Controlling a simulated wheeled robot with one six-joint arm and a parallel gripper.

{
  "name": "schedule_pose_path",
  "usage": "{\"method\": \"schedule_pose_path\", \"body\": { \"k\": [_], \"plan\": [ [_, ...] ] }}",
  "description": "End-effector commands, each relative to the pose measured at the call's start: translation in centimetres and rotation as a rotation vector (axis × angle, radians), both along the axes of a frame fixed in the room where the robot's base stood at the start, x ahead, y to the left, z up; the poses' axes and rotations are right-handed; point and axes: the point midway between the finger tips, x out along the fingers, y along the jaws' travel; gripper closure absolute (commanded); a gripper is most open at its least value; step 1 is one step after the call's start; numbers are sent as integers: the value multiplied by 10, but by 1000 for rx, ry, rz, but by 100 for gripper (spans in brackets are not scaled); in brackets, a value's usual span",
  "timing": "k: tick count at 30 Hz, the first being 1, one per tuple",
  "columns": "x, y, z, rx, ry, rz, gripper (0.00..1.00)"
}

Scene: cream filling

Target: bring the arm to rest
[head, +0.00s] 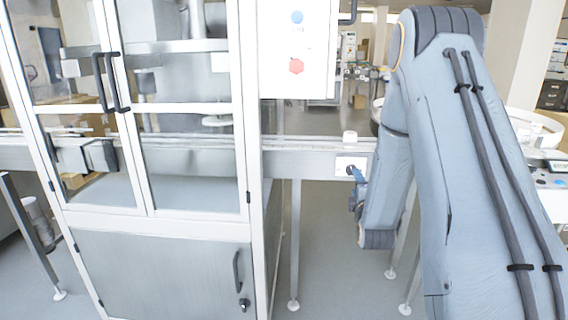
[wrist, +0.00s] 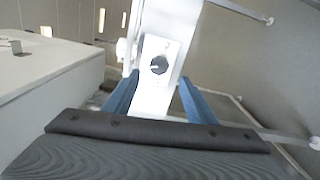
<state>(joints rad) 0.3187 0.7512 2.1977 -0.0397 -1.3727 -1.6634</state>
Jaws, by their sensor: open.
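My arm (head: 455,150) fills the right side of the head view and bends down toward the conveyor. My gripper (head: 356,174) is small there, just in front of a white plate (head: 345,161) on the conveyor's side. In the wrist view my gripper (wrist: 160,78) shows two blue fingers spread apart, with nothing held between them. A dark round knob (wrist: 158,65) on the white plate lies beyond the fingertips, between them in the picture. I cannot tell the exact gap between the fingers and the knob.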

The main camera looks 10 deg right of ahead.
Motion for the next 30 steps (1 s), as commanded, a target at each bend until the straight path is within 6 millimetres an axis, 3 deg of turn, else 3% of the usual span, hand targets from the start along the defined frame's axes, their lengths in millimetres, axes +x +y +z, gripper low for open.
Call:
{"method": "schedule_pose_path", "body": {
  "k": [4,8,14,20,24,30],
  "plan": [
    [-1,13,2,99,49,13,49],
    [-12,40,-2,318,171,12,49],
    [-60,92,-11,713,409,-87,49],
    [-143,142,-14,1047,637,-311,49],
    [-216,172,-7,1225,774,-538,49],
    [-313,199,10,1361,898,-878,49]
  ]
}}
